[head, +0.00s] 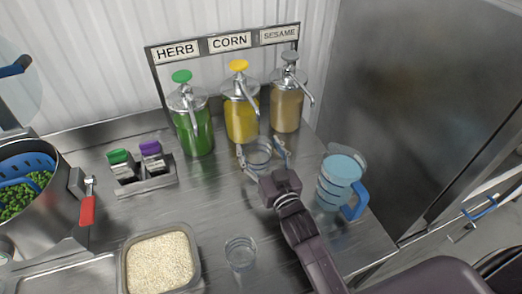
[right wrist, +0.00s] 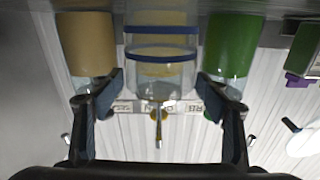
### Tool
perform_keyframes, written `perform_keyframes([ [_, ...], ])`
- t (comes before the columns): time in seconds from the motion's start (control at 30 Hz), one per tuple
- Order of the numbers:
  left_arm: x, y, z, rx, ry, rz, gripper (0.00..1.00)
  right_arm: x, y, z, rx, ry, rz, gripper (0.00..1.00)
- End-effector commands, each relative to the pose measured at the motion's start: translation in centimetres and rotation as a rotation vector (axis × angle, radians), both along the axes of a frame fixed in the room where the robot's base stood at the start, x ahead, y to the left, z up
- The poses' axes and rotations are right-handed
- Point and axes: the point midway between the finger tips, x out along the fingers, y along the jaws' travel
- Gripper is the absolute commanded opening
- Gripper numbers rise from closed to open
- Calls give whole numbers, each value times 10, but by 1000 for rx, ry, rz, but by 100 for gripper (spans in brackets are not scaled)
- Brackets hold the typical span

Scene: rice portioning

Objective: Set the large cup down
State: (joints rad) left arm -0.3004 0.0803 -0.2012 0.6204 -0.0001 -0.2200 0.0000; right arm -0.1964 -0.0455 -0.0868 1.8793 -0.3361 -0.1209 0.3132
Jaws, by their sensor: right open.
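The large cup (head: 258,158) is clear and stands upright on the steel counter, just in front of the yellow corn dispenser. In the right wrist view the clear cup (right wrist: 160,75) appears upside down, with blue bands around it. My right gripper (head: 263,157) is open, one finger on each side of the cup. In the right wrist view its spread fingers (right wrist: 160,86) flank the cup, with a small gap showing on each side. My left gripper is not in view.
Green herb (head: 196,132), yellow corn (head: 242,122) and tan sesame (head: 286,110) dispensers stand behind. A small clear cup (head: 240,255) and a grain tray (head: 124,262) are in front.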

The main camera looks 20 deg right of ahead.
Motion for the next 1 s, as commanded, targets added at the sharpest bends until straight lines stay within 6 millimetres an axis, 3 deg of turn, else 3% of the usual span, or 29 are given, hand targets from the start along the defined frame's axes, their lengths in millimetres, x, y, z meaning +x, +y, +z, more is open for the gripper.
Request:
perform_keyframes([
  [0.17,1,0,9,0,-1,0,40,-2,0,13,-2,4,0,69],
  [0.7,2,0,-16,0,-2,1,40,-99,-4,8,-1,4,0,69],
  [1.0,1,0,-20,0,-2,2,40,-120,-4,11,0,2,0,69],
])
